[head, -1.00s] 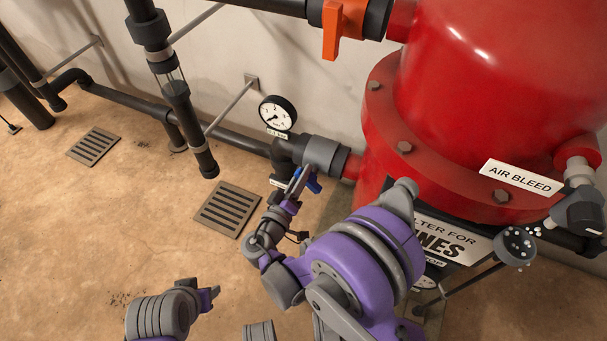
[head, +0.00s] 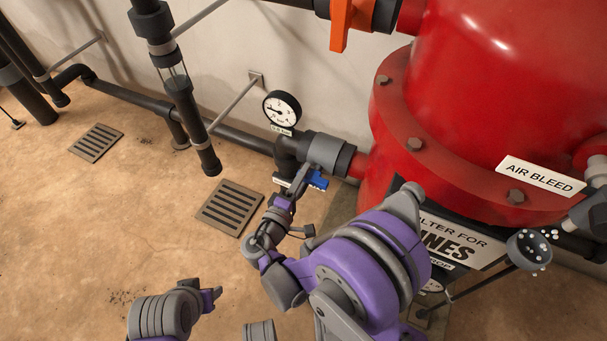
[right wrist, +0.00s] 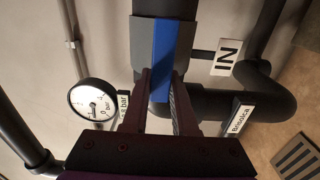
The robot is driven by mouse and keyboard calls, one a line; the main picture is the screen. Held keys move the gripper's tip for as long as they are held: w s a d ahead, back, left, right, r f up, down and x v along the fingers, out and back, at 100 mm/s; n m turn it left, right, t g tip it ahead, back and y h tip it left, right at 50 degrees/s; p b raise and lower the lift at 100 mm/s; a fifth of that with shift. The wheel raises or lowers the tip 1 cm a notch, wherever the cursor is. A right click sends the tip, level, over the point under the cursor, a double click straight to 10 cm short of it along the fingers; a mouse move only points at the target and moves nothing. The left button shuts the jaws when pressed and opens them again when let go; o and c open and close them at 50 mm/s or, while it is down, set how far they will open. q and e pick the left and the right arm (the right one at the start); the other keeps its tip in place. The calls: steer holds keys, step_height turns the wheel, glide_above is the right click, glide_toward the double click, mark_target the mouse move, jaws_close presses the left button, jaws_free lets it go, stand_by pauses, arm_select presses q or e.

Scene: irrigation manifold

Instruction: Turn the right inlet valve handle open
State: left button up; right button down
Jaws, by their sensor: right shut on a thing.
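The blue valve handle (head: 318,181) sits at the grey valve body (head: 326,150) on the dark pipe joining the red tank's lower left side. In the right wrist view the blue handle (right wrist: 161,55) runs as an upright strip down between my fingers. My right gripper (head: 303,178) is at the handle and shut on it; its two fingers (right wrist: 162,98) stand on either side of the blue strip.
A pressure gauge (head: 282,108) stands just left of the valve. The red tank (head: 400,150) is close on the right. An orange handle (head: 341,22) is on the upper pipe. A floor grate (head: 230,207) lies left of my right wrist; floor there is clear.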

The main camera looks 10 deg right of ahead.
stand_by(0.3)
steer(key=c, duration=0.7)
jaws_free()
